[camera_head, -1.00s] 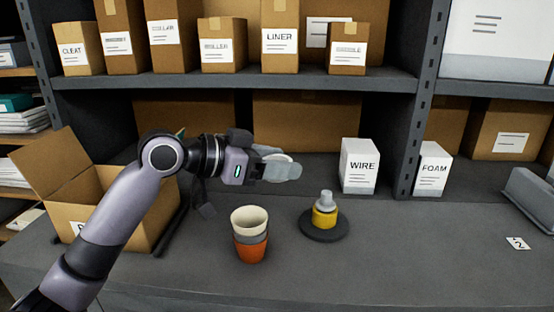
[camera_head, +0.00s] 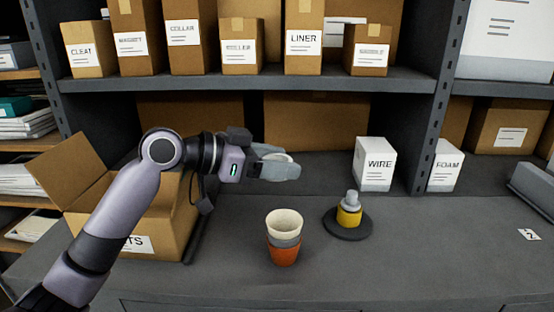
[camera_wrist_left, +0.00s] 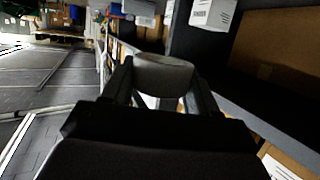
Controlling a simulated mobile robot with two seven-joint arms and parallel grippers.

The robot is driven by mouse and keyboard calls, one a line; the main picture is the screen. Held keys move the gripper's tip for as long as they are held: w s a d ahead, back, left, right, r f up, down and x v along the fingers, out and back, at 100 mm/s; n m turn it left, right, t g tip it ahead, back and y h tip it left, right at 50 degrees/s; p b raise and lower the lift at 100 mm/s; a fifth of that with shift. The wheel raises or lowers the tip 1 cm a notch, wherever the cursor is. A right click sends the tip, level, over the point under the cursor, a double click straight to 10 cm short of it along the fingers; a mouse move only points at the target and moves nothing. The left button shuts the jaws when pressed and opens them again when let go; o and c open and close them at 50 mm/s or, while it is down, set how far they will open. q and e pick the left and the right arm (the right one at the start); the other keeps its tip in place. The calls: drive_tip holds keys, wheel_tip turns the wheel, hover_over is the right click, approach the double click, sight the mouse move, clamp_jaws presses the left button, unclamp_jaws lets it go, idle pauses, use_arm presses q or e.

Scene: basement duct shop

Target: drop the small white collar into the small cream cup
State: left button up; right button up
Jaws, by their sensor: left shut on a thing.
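My left gripper (camera_head: 282,168) is shut on the small white collar (camera_head: 279,157), which shows as a pale rim between the fingers. In the left wrist view the collar (camera_wrist_left: 163,75) is a wide, pale ring between the two fingers. The small cream cup (camera_head: 284,219) is the top one in an upright stack, nested in a grey cup (camera_head: 285,240) above an orange cup (camera_head: 284,256). The gripper is held apart from the stack, just above it in the head picture. My right gripper is not in view.
A dark round stand (camera_head: 347,229) with a yellow and grey stacked piece (camera_head: 349,210) is right of the cups. An open cardboard box (camera_head: 160,222) is at left. White WIRE (camera_head: 375,164) and FOAM (camera_head: 446,168) boxes stand behind. The bench at right is mostly clear.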

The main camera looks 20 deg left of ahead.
use_arm(q)
wheel_tip(320, 180, down, 6)
drive_tip(key=b, duration=0.5)
drive_tip(key=shift+a, duration=0.15)
drive_tip(key=o, duration=1.1)
wheel_tip(320, 180, up, 20)
drive_tip(key=shift+p, duration=0.35)
